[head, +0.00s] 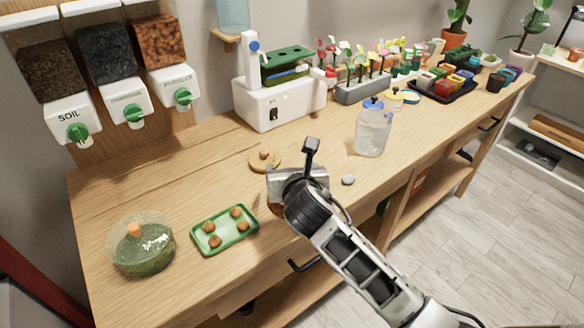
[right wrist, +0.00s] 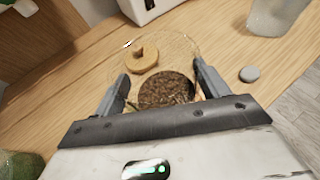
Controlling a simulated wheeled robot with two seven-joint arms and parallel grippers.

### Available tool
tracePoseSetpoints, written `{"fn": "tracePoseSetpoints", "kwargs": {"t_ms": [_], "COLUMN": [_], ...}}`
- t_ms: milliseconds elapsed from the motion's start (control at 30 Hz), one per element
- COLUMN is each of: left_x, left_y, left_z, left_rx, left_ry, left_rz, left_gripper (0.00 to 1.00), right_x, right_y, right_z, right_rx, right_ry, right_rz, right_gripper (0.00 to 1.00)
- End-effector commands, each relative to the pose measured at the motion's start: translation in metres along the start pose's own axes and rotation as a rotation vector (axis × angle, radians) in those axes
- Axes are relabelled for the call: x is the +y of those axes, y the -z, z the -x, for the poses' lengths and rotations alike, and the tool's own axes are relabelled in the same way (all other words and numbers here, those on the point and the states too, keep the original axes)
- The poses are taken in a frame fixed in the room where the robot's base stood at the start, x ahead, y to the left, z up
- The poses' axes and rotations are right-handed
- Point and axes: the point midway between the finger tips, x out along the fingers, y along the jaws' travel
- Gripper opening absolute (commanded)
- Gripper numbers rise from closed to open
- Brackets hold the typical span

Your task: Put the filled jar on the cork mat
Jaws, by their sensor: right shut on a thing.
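My right gripper (head: 283,178) is over the middle of the wooden table. In the right wrist view, its two fingers (right wrist: 160,76) are shut on a clear glass jar (right wrist: 188,52) with dark brown soil in it. I cannot make out a separate cork mat. My left gripper is not in view.
A glass bowl with green filling (head: 142,257) and a green tray of brown balls (head: 224,232) are on the left. A clear jar (head: 371,137) and grey pebble (head: 348,180) are on the right. A white machine (head: 270,105) and flowers stand behind. Bare table lies left of the disc.

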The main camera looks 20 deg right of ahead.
Motion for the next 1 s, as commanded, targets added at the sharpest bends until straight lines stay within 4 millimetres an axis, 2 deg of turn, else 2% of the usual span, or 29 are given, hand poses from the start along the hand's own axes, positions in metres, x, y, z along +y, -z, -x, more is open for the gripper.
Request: {"fn": "tracePoseSetpoints", "kwargs": {"t_ms": [300, 333, 400, 767, 867, 1000], "left_x": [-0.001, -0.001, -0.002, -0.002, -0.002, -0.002], "left_y": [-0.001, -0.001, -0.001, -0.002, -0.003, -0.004], "left_z": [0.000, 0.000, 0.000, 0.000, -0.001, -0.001], "left_rx": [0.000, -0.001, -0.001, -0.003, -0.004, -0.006], "left_ry": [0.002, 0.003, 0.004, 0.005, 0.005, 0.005], "left_rz": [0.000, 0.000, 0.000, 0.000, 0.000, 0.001], "left_gripper": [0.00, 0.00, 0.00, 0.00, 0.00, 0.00], "right_x": [0.000, 0.000, 0.000, 0.000, 0.000, 0.000], "right_y": [0.000, 0.002, 0.002, -0.002, 0.000, -0.001], "right_z": [-0.001, -0.001, -0.001, 0.001, 0.013, 0.042], "right_rx": [-0.006, -0.003, -0.003, -0.002, -0.002, -0.002], "right_ry": [-0.001, 0.000, 0.000, 0.000, 0.000, -0.002], "right_rz": [0.000, 0.000, -0.001, -0.002, 0.001, 0.000], "right_gripper": [0.39, 0.77, 0.96, 0.96, 0.96, 0.96]}}
